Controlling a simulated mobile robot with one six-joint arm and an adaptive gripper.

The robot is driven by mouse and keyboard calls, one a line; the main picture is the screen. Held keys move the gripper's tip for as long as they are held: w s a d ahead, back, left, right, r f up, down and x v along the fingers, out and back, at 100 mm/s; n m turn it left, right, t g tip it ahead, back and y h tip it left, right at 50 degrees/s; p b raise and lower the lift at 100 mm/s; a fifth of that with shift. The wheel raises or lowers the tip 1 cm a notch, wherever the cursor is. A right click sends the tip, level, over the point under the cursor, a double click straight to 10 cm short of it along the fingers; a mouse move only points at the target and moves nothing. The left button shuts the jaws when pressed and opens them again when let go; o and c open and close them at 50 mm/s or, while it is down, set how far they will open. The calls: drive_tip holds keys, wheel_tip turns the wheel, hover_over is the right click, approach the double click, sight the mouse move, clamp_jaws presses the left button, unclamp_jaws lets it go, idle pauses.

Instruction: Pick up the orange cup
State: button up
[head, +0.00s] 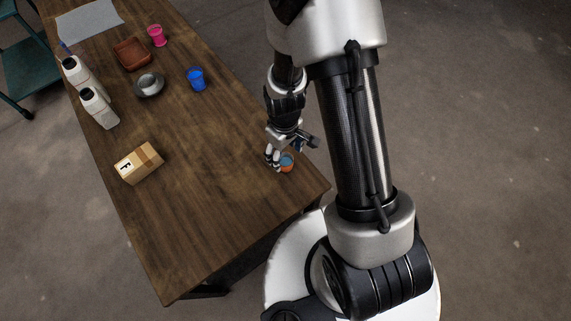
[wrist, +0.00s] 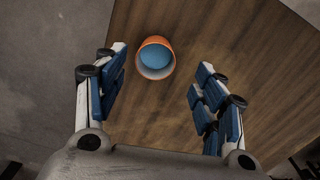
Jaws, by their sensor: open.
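The orange cup (head: 287,163) stands near the right edge of the wooden table, partly hidden behind my gripper in the head view. In the wrist view the cup (wrist: 155,58) shows its orange rim and a blue inside. My gripper (head: 271,160) is open and empty, low over the table beside the cup. In the wrist view my gripper (wrist: 158,82) has its fingers spread wide. The cup lies just beyond the fingertips, closer to the left finger. I cannot tell whether any finger touches it.
On the wooden table (head: 215,210) stand a cardboard box (head: 138,163), a blue cup (head: 197,79), a grey cup (head: 148,82) on a saucer, a pink cup (head: 157,36), a brown tray (head: 132,54) and two white bottles (head: 99,108). The table around the orange cup is clear.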

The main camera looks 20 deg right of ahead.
sight(286, 160)
drive_tip(key=f, duration=0.2)
drive_tip(key=f+b, duration=0.1)
drive_tip(key=f, duration=0.1)
drive_tip(key=f+b, duration=0.1)
drive_tip(key=shift+w+d+f, duration=0.25)
drive_tip(key=shift+f, duration=0.15)
drive_tip(key=shift+r, duration=0.1)
drive_tip(key=shift+c, duration=0.5)
drive_tip(key=c, duration=1.1)
